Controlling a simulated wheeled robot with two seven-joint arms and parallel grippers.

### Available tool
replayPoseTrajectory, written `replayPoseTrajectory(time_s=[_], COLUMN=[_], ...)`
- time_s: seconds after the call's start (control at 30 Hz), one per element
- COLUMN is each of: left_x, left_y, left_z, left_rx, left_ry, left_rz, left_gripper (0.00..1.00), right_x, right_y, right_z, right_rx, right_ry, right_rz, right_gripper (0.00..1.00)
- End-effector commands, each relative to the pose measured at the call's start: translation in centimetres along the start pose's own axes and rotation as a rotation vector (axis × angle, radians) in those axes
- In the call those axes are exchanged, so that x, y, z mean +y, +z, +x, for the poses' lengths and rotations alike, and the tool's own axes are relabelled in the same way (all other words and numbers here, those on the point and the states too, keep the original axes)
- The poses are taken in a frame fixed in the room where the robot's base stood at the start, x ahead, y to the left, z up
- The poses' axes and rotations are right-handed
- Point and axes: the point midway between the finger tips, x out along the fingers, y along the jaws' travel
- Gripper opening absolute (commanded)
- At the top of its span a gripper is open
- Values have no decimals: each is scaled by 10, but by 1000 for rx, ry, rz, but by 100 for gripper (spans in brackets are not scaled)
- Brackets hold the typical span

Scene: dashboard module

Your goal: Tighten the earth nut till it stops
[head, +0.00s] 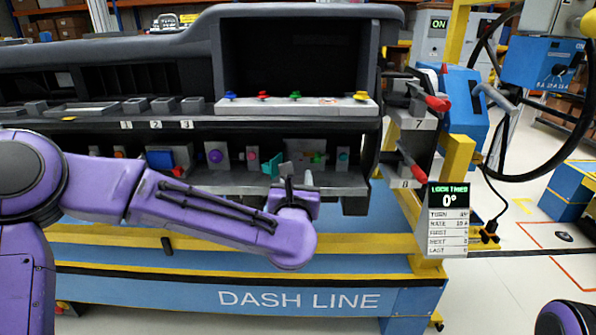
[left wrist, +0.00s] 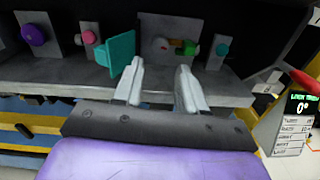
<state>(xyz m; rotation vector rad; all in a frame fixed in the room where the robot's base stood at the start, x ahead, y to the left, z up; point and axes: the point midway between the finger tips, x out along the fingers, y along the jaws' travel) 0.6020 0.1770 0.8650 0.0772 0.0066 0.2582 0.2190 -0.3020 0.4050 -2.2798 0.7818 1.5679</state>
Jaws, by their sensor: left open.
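A small green part (left wrist: 191,48), which looks like the earth nut though I cannot be sure, sits on a grey upright plate (left wrist: 155,50) with a small red part beside it. In the head view the same green part (head: 317,158) is on the lower shelf of the dashboard. My left gripper (head: 287,182) is just in front of that shelf. In the left wrist view its two fingers (left wrist: 160,72) are apart with nothing between them, pointing at the plate, apart from the green part. My right gripper is not in view.
A teal paddle (left wrist: 120,52) stands close to the left finger. A purple knob (head: 215,156) and a pink knob (left wrist: 88,37) are further left on the shelf (head: 225,180). A display (head: 449,198) reading 0° and red-handled levers (head: 437,103) stand to the right.

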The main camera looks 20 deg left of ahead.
Motion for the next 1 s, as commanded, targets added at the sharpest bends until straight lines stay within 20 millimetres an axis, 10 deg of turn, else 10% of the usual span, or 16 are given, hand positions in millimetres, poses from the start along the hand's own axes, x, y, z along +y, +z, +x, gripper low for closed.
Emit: replayPoseTrajectory(time_s=[0.3, 0.67, 0.8, 1.0], left_x=[1, 0, 0, 0], left_y=[-1, -1, -2, -2], left_z=[65, 76, 76, 76], left_rx=[2, 2, 2, 3], left_ry=[1, -1, -1, -1], left_rz=[5, 8, 8, 12], left_gripper=[41, 41, 2, 0], right_x=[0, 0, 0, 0], right_y=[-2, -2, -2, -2], right_z=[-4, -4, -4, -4], right_rx=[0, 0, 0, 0], right_ry=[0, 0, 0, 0], right_rz=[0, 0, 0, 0], right_gripper=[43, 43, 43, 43])
